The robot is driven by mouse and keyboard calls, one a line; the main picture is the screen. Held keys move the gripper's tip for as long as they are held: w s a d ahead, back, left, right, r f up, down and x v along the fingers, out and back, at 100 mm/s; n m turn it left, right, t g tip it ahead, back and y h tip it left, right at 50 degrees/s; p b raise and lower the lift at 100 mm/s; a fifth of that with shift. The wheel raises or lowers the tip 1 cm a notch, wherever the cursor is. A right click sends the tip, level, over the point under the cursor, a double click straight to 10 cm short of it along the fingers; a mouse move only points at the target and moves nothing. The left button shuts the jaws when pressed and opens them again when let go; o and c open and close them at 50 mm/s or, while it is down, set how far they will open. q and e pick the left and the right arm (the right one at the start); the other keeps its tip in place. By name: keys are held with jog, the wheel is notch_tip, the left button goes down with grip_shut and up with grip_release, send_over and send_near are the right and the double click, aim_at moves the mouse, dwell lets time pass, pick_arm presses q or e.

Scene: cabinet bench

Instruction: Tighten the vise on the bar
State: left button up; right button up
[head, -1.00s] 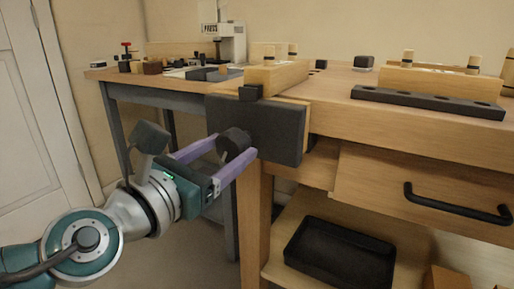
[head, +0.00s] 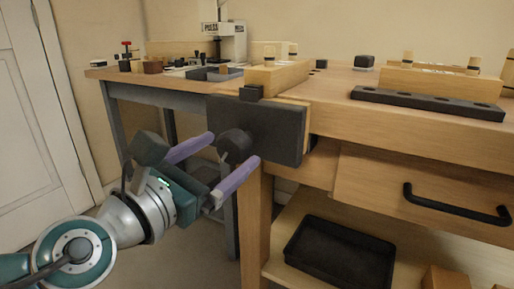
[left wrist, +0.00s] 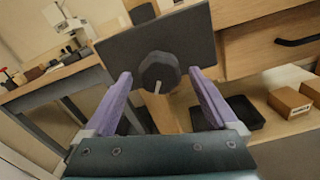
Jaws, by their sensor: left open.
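The vise is a dark plate (head: 278,128) on the left front of the wooden bench. A round dark knob (head: 236,143) with a thin light pin sticks out from it; the knob also shows in the left wrist view (left wrist: 160,70). A small dark block (head: 250,93), possibly the end of the bar, shows at the plate's top edge. My left gripper (head: 234,148) is open and empty. Its purple fingers lie on either side of the knob, with visible gaps in the left wrist view (left wrist: 160,75). My right gripper is not in view.
A drawer with a black handle (head: 457,205) is at the right. A black tray (head: 340,255) lies on the lower shelf. Wooden blocks with pegs and a dark holed rail (head: 428,103) are on the bench top. A grey-legged table with small items stands behind.

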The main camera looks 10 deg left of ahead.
pick_arm(q)
jog(key=p+v, duration=0.1)
jog(key=v, duration=0.5)
dwell(0.3)
